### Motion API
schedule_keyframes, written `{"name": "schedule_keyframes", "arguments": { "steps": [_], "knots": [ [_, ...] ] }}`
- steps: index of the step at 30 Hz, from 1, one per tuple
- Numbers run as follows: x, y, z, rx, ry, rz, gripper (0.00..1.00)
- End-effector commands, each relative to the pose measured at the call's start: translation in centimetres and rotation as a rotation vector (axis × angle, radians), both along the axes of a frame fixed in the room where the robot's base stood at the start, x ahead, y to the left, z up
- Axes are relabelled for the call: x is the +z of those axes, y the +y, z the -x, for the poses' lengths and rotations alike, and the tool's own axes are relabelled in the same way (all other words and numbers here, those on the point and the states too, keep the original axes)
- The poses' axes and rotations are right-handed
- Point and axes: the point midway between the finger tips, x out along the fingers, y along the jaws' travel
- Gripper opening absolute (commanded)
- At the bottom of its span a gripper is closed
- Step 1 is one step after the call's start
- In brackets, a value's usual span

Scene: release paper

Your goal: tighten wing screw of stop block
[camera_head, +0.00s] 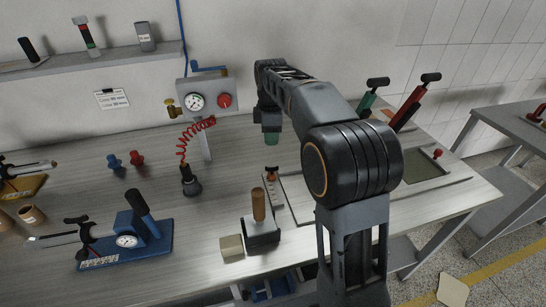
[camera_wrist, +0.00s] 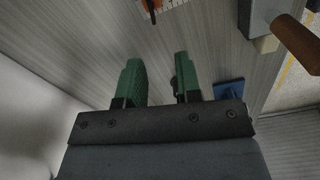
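The small stop block (camera_head: 272,180) stands on the bench at the end of a pale scale strip, with an orange-red wing screw (camera_head: 271,171) on top. In the wrist view, part of an orange and dark piece (camera_wrist: 150,8) beside the scale shows at the top edge, cut off by the frame. How the wing screw is turned is too small to tell. My gripper (camera_head: 270,138) points down above the bench, behind the stop block and apart from it. In the wrist view, its two green fingers (camera_wrist: 159,68) are apart with nothing between them.
A dark block with a wooden handle (camera_head: 259,205) and a pale cube (camera_head: 231,246) stand in front of the stop block. A gauge panel (camera_head: 206,100) with a red coiled hose (camera_head: 184,140) is to the left. Bare bench lies under my gripper.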

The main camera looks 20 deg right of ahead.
Motion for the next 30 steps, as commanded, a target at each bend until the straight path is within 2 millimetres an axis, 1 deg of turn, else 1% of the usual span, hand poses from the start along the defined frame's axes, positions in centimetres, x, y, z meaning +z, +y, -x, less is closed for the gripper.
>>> {"name": "schedule_keyframes", "arguments": {
  "steps": [1,3,7,11,18,21,24,30],
  "knots": [
    [-0.3,-0.1,-0.5,0.023,0.006,0.001,0.32],
    [-0.6,-0.3,-0.9,0.047,0.012,0.001,0.32],
    [-1.9,-0.4,-1.0,0.062,0.016,0.001,0.32],
    [-4.1,-0.2,-1.0,0.063,0.017,0.001,0.32],
    [-8.8,0.0,-0.9,0.065,0.016,0.001,0.32],
    [-10.5,0.0,-0.9,0.065,0.016,0.001,0.32],
    [-11.8,0.0,-0.9,0.065,0.016,0.001,0.32],
    [-13.6,0.0,-1.0,0.065,0.013,0.001,0.32]
  ]
}}
